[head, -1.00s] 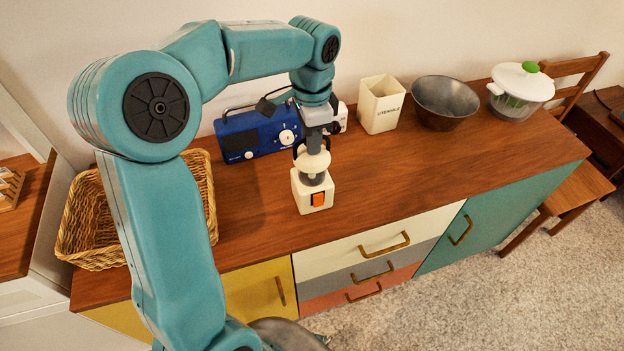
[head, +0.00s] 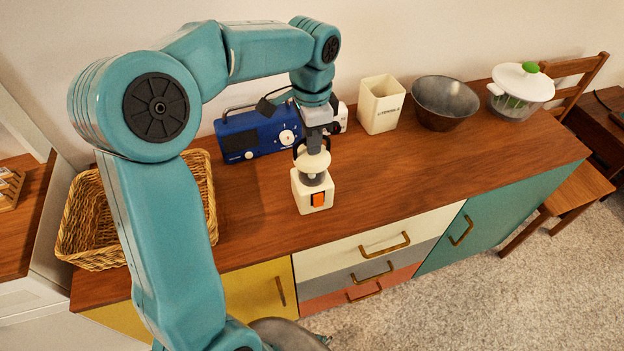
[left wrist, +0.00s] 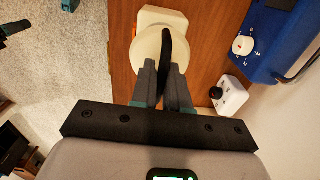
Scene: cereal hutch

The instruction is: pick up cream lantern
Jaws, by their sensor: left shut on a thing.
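The cream lantern (head: 312,194) stands upright on the wooden top of the hutch, near its front edge. It has a square base with an orange panel, a clear middle, a round cream cap and a dark loop handle. My left gripper (head: 314,147) points down at the lantern's top and is shut on the handle. In the left wrist view the two fingers (left wrist: 164,90) close around the dark handle above the round cap of the lantern (left wrist: 150,55).
A blue radio (head: 256,132) and a white device (head: 339,117) stand behind the lantern. A utensil holder (head: 381,105), a dark bowl (head: 445,102) and a lidded spinner (head: 520,92) stand to the right. A wicker basket (head: 88,228) sits left. The counter right of the lantern is clear.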

